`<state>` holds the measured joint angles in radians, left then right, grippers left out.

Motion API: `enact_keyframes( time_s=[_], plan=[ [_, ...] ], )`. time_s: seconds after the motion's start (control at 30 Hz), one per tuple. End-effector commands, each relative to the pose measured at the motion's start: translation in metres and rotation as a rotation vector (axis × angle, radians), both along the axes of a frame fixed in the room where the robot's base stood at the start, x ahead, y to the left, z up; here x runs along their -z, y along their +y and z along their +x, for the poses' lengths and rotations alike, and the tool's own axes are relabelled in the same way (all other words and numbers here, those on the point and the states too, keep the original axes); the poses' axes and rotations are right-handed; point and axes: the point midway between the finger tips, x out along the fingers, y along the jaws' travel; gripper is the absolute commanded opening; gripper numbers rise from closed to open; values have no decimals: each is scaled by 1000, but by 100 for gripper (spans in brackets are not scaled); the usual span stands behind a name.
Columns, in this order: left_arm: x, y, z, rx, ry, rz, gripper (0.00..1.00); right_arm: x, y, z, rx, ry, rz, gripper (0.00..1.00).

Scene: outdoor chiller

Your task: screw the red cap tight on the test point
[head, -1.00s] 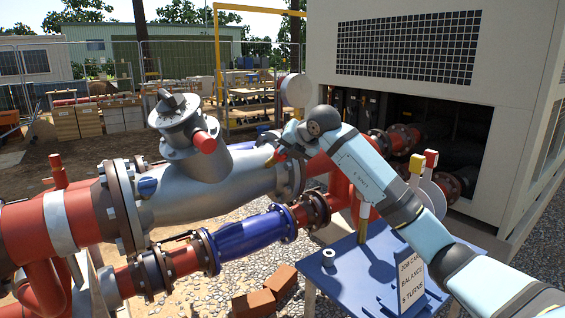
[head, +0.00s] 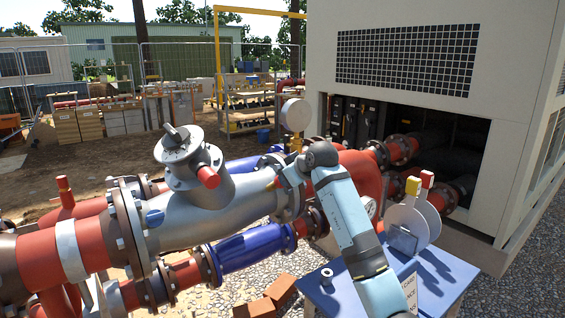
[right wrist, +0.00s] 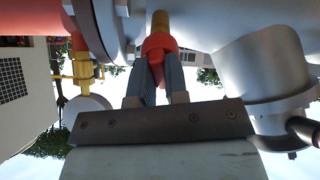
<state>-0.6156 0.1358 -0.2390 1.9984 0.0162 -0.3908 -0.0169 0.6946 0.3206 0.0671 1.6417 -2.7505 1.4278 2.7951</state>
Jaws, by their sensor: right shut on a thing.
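The red cap (right wrist: 158,46) shows in the right wrist view, against the end of a brass stub, the test point (right wrist: 160,20). My right gripper (right wrist: 160,72) is shut on the cap, with a finger on each side of it. Whether the cap is fully seated cannot be told. In the head view my right gripper (head: 282,181) is at the right end of the silver strainer body (head: 225,205), and the cap is mostly hidden there. My left gripper is not in view.
A round gauge (head: 297,114) stands close behind my right gripper. Red flanged pipes and a blue pipe section (head: 250,247) run below. A blue table (head: 440,270) with a metal spool (head: 327,277) and round tagged plates (head: 408,225) is at right. Bricks lie on the gravel.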

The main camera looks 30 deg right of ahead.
Motion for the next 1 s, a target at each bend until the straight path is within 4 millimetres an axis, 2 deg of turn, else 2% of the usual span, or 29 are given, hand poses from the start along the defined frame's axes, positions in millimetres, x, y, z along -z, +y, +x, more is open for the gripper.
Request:
enact_keyframes(
  time_s=[0.03, 0.13, 0.3, 0.33, 0.43, 0.47, 0.93, 1.0],
  plan=[
    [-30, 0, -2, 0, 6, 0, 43, -12, 3, 0, 66, 15, 102, 0],
    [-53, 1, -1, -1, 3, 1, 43, -8, 3, 0, 174, 25, 244, 0],
    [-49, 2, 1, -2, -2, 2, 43, 1, 1, 1, 204, 23, 276, 0],
    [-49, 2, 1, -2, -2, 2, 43, 1, 1, 1, 203, 23, 275, 19],
    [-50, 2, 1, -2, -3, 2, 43, 1, 1, 1, 201, 23, 274, 42],
    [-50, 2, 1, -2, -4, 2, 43, 0, 1, 1, 201, 24, 273, 44],
    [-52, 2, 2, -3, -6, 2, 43, 0, 2, 1, 198, 25, 272, 44],
    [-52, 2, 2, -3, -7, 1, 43, 1, 2, 1, 198, 26, 271, 48]
  ],
)
